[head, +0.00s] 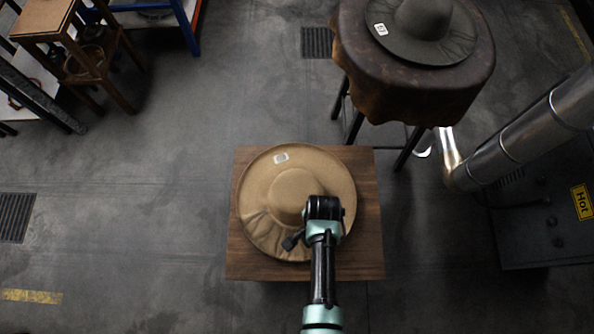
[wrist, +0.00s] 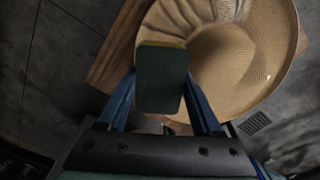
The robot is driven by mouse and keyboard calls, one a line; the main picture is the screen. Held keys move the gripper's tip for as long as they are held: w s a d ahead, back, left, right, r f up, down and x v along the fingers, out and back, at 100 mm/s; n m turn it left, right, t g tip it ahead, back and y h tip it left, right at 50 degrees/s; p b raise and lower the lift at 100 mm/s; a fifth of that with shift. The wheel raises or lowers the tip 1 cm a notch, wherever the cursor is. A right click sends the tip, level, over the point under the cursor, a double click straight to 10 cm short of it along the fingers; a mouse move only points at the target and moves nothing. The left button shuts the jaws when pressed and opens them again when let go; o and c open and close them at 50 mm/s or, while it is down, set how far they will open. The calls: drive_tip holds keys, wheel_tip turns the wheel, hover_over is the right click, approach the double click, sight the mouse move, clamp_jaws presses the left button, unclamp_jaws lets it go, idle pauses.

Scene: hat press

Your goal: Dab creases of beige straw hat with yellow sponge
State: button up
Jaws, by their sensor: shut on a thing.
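The beige straw hat (head: 262,190) lies brim down on a square wooden table in the head view, with a small pale label on its far brim. Creases show on its near left brim. The hat also fills the upper right of the wrist view (wrist: 235,60). My gripper (wrist: 160,85) is shut on the sponge (wrist: 160,88), which shows a dark green face and a thin yellow edge. The sponge is over the creased brim in the wrist view; I cannot tell whether it touches.
The wooden table (head: 360,264) has narrow bare margins. A dark grey hat (head: 449,45) sits on a round covered stand (head: 365,75) at the back right. A metal pipe (head: 530,130) and a box with a "Hot" sign (head: 581,201) are at right.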

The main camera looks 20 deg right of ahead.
drive_tip(key=shift+f+b, duration=0.1)
drive_tip(key=shift+b, duration=1.15)
drive_tip(key=shift+r+b, duration=0.65)
drive_tip(key=shift+b, duration=0.05)
drive_tip(key=shift+f, duration=0.1)
